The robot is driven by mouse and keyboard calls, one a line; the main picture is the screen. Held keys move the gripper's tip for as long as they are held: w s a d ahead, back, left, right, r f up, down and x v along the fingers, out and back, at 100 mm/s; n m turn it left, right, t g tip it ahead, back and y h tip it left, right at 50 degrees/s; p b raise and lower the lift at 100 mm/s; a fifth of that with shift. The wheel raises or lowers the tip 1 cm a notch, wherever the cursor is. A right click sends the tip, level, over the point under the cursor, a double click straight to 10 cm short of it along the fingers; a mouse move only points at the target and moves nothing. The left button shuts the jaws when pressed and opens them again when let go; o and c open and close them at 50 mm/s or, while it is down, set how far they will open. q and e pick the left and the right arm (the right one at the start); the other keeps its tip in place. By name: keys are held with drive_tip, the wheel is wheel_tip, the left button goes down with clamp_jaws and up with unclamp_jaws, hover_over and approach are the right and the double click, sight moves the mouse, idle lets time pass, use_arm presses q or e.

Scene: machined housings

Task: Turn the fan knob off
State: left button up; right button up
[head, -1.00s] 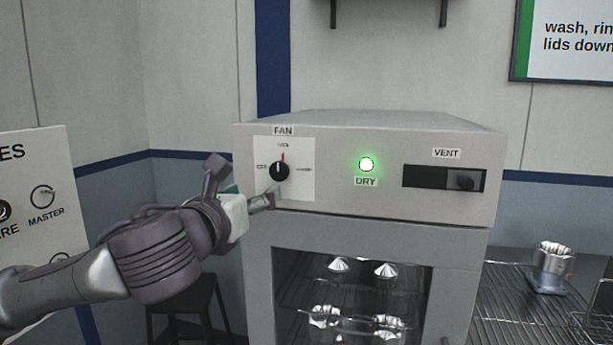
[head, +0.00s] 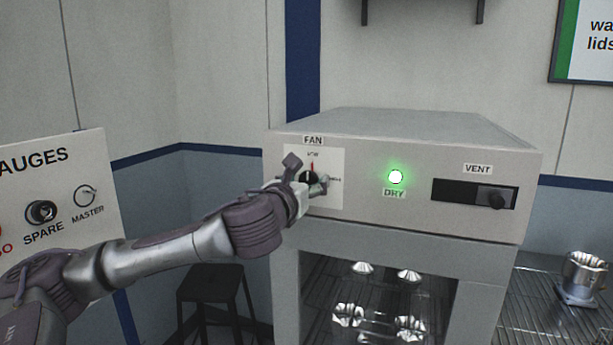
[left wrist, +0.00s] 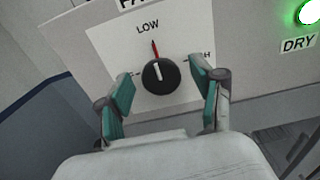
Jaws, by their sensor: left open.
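The fan knob (left wrist: 160,77) is a round black dial with a white line and a red pointer mark above it, on a white plate under the FAN label (head: 313,140). In the left wrist view its white line points up toward LOW. In the head view the knob (head: 309,177) is partly hidden by my left gripper (head: 308,176). My left gripper (left wrist: 164,92) is open, with one teal-padded finger on each side of the knob; both look apart from it. The OFF label is hidden behind the left finger. My right gripper is not in view.
The knob is on a grey drying cabinet (head: 400,235) with a lit green DRY lamp (head: 396,177) and a VENT slider (head: 490,197). A gauge panel (head: 60,205) stands at left, a stool (head: 213,283) below. A metal part (head: 583,278) stands on the right rack.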

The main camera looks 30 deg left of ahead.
use_arm(q)
drive_tip(key=shift+w+a, duration=0.1)
drive_tip(key=shift+w, duration=0.2)
drive_tip(key=c, duration=1.1)
